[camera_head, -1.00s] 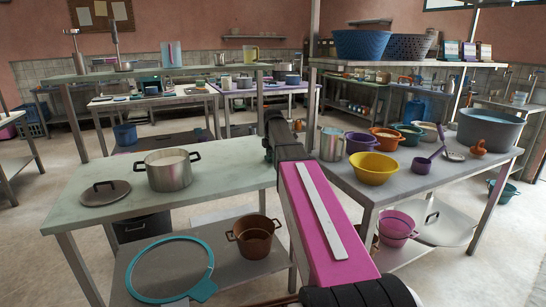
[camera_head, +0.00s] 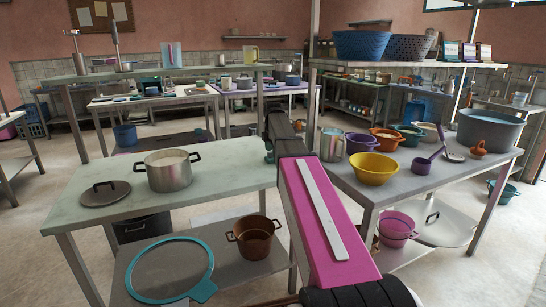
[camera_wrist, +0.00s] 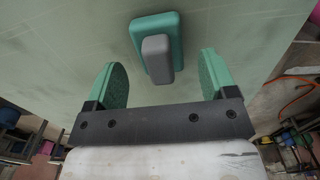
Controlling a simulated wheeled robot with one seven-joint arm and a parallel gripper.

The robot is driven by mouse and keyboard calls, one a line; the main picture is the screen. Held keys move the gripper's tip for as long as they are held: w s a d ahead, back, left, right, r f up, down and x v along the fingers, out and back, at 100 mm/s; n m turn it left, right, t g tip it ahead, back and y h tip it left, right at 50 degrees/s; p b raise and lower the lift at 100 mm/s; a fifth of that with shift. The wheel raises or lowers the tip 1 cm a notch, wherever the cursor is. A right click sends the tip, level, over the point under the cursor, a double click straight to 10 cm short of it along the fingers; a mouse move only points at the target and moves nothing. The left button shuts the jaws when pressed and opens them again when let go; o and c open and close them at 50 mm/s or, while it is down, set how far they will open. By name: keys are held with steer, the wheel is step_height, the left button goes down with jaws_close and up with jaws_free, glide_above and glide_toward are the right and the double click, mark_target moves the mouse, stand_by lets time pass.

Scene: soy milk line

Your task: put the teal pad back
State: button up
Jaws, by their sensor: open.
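The teal pad (camera_wrist: 155,22) shows at the top middle of the wrist view, lying against a pale green surface (camera_wrist: 70,45). It is a rounded block with a grey grip (camera_wrist: 157,60) standing out from it. My gripper (camera_wrist: 161,62) is open, with one green finger on each side of the grip and a gap on both sides. Nothing is held. In the head view, the end of my arm is over the right side of the pale green table (camera_head: 105,215). I cannot make out the pad there.
A steel pot (camera_head: 168,173) and a lid (camera_head: 105,193) stand on the table, left of my arm. A yellow bowl (camera_head: 373,170) and other bowls crowd the table to the right. A post (camera_head: 314,85) rises close behind my wrist. The table's front middle is clear.

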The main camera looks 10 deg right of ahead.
step_height(320, 180, up, 9)
stand_by(0.3)
